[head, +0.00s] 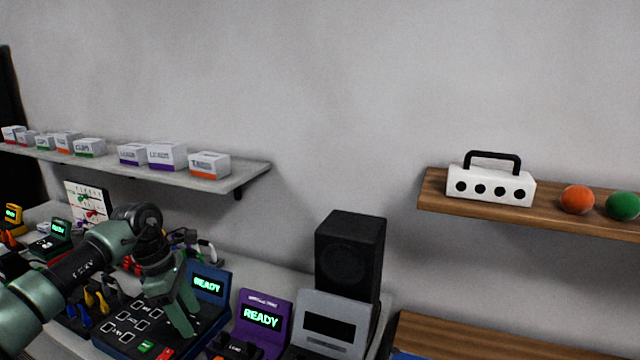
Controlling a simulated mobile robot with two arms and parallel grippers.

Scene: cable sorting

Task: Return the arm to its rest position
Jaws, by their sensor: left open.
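My left gripper (188,318) comes in from the left on a green and black arm. It is open and points down over the blue device (128,322) with outlined squares on its top. I see nothing held in it. The blue device has a screen (208,286) reading READY behind the gripper. The gripper and arm hide part of the device and some cables behind it. My right gripper is not in view.
A purple device (262,317) and a grey device (333,322) stand right of the gripper, before a black speaker (350,250). A grey shelf (250,176) with small boxes hangs above. A wooden shelf (432,196) holds a white box (490,187) and two balls.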

